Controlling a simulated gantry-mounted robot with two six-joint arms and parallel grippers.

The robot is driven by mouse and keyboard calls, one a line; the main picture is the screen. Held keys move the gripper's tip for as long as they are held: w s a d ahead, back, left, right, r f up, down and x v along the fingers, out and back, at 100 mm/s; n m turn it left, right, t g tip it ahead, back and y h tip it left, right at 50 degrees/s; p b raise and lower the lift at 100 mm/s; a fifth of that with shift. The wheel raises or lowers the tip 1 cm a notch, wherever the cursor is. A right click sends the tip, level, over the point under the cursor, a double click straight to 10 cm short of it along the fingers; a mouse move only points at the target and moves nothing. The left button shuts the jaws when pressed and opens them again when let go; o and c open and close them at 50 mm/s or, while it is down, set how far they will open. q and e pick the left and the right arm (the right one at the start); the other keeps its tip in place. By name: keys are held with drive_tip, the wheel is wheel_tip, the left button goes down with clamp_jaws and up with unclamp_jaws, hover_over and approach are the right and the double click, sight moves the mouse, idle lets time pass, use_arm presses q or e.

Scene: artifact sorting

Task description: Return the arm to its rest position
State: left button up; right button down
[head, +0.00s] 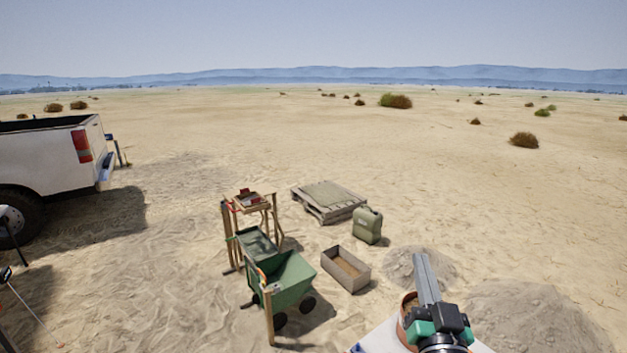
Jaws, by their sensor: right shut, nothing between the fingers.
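My right gripper (426,278) is in the lower right of the head view, pointing up and away. Its grey fingers are shut together with nothing between them. Its dark wrist with green parts stands in front of a brown round pot (405,305), which it partly hides. I cannot tell whether they touch. The pot stands at a pale surface (385,338) at the bottom edge. My left gripper is not in view.
A green cart (290,280) and a wooden sieve stand (228,240) are left of centre. An open box (346,268), a green jerrycan (367,225) and a pallet (328,212) lie behind. Sand heaps (530,315) flank the gripper. A white pickup (45,155) is at left.

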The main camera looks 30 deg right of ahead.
drive_tip(key=s+a+r+n+t+y, duration=0.2)
drive_tip(key=a+r+n+t+y, duration=0.3)
drive_tip(key=a+r, duration=0.5)
drive_tip(key=s+a+r+n+t+y+p, duration=0.1)
drive_tip(key=s+a+r+n+t+y, duration=0.2)
drive_tip(key=a+r+y, duration=0.7)
wheel_tip(320, 180, up, 5)
drive_tip(key=a+n+t, duration=0.1)
drive_tip(key=n+t, duration=0.1)
drive_tip(key=t, duration=0.1)
drive_tip(key=shift+s+r+n, duration=0.15)
drive_tip(key=shift+r+n, duration=0.05)
drive_tip(key=shift+n, duration=0.1)
